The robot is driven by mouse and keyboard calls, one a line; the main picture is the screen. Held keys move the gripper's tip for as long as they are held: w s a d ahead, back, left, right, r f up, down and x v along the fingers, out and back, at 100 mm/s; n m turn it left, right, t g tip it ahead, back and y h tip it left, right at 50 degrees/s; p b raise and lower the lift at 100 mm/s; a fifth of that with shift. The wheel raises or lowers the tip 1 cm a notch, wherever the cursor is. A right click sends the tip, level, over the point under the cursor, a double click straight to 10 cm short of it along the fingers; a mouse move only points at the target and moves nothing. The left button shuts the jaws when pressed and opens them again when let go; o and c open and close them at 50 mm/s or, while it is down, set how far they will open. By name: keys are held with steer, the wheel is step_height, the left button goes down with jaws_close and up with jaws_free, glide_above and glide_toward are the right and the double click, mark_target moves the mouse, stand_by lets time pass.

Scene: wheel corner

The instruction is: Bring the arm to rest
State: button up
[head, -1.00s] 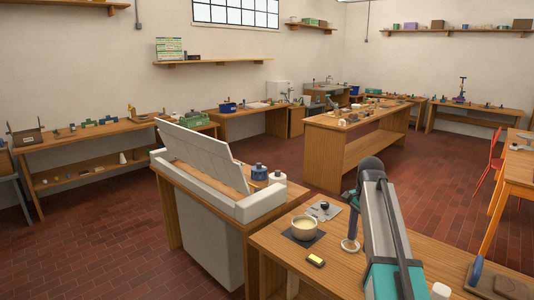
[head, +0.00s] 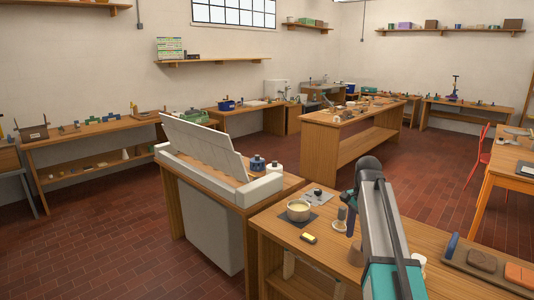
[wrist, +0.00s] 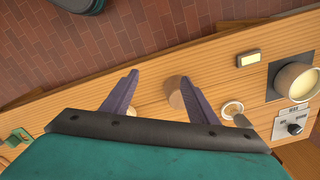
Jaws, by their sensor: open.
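My gripper (wrist: 158,85) is open in the wrist view, its two dark purple fingers spread apart above the wooden bench (wrist: 235,70). A brown round-topped piece (wrist: 175,95) shows close to the right finger; I cannot tell whether they touch. Nothing is held between the fingers.
A pot of pale yellow stuff (head: 298,210) stands on a dark mat, with a small yellow-topped block (head: 309,238) near it. Coloured blocks on a board (head: 490,262) lie at the bench's right. The brick floor (head: 110,225) is open at left.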

steer(key=s+a+f+n+g, duration=0.1)
steer(key=s+a+f+g, duration=0.15)
steer(key=s+f, duration=0.6)
steer(key=s+a+f+g, duration=0.1)
steer(key=s+a+f, duration=0.25)
steer(key=f, duration=1.05)
steer(key=s+a+f+n+g, duration=0.15)
steer(key=s+a+f, duration=0.3)
steer(key=f, duration=0.65)
steer(key=s+a+f+n, duration=0.1)
steer(key=s+f+n, duration=0.3)
steer(key=s, duration=0.5)
steer(key=s+a+f+n, duration=0.1)
steer(key=s+f+n, duration=0.3)
steer(key=s+f, duration=0.5)
steer(key=s+a+f+n, duration=0.1)
steer(key=s+f+n, duration=0.3)
steer(key=s, duration=0.6)
step_height(320, 180, down, 2)
steer(key=shift+s+a+f+g, duration=0.2)
steer(key=shift+s+g, duration=0.1)
steer(key=shift+s, duration=0.1)
